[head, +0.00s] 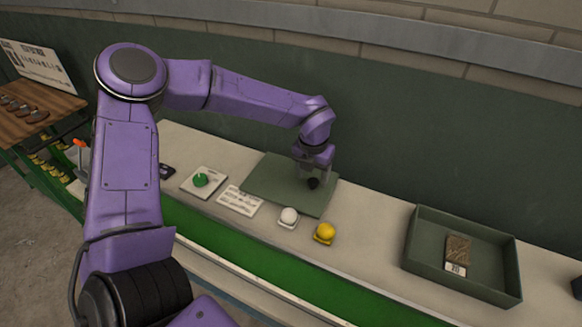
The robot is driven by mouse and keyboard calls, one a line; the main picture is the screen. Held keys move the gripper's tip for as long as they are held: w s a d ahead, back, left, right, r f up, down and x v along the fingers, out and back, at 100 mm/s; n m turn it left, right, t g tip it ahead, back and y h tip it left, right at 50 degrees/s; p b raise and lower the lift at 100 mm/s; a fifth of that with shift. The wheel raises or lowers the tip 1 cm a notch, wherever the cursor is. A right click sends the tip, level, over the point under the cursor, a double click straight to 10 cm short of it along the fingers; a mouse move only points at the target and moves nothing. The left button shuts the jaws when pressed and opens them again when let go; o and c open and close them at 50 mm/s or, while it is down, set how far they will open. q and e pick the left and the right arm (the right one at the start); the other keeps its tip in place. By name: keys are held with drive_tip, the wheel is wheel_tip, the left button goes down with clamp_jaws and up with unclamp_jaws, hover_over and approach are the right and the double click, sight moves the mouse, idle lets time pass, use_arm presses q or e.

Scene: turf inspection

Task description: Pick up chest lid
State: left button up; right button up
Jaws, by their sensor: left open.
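A flat dark green panel (268,184) lies on the pale counter; it may be the chest lid, but I cannot tell for sure. A small black knob-like thing (313,184) shows at its right part. My left gripper (313,175) points down over this part of the panel, right at the black thing. It is open, and its fingers are small and partly merged with the black thing, so I cannot tell whether they touch it. My right gripper is out of view.
A white ball (289,215) and a yellow ball (325,232) sit at the counter's front. A printed card (239,201) and a white tile with a green disc (200,180) lie left. A green tray (417,264) holding a brown block stands right. A wall is behind.

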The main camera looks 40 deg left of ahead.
use_arm(q)
drive_tip(key=shift+w+a+f, duration=0.1)
drive_tip(key=shift+w+f, duration=0.05)
drive_tip(key=shift+f, duration=0.5)
drive_tip(key=shift+w+f, duration=0.1)
drive_tip(key=shift+f, duration=0.5)
drive_tip(key=shift+s, duration=0.1)
clamp_jaws()
drive_tip(key=shift+r, duration=0.1)
